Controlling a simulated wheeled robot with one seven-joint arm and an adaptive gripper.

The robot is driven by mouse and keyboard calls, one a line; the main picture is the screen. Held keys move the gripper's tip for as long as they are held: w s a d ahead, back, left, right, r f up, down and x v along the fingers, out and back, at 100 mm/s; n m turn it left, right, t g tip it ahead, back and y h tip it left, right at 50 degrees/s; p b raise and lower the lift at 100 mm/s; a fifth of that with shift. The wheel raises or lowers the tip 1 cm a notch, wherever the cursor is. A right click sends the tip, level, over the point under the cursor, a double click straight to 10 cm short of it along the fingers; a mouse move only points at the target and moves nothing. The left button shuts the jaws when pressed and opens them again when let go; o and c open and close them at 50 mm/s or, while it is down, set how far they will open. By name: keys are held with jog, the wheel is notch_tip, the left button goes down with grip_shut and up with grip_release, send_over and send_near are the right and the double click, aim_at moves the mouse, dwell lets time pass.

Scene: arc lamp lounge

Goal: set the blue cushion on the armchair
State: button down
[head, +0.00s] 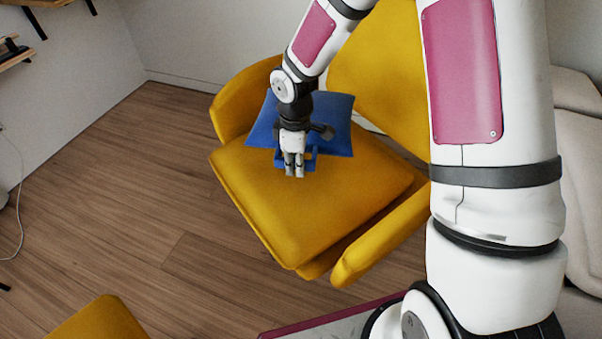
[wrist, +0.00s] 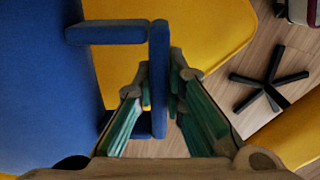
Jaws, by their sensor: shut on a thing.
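The blue cushion (head: 340,110) is over the back left part of the yellow armchair's seat (head: 310,225). It has a blue loop handle (wrist: 158,85) on its side, and its body fills the left of the wrist view (wrist: 45,80). My gripper (head: 294,172) is shut on this handle, with one finger on each side of it in the wrist view. The gripper points down above the seat. I cannot tell whether the cushion touches the seat or hangs just above it. My wrist hides part of the cushion in the head view.
The armchair has raised arms and a backrest (head: 375,65). A second yellow seat (head: 95,322) shows at the lower left. A beige sofa (head: 580,160) is at the right. A maroon-edged surface (head: 335,318) is at the bottom. The wooden floor (head: 125,190) at left is clear.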

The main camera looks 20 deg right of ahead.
notch_tip(320, 180, down, 10)
jog(key=b, duration=0.4)
jog(key=shift+r, duration=0.25)
jog(key=shift+f, duration=0.15)
jog(key=c, duration=1.7)
grip_release()
jog(key=shift+o, duration=0.2)
notch_tip(320, 180, up, 12)
jog(key=p, duration=0.5)
jog(key=shift+s+r, duration=0.15)
jog(key=shift+r, duration=0.05)
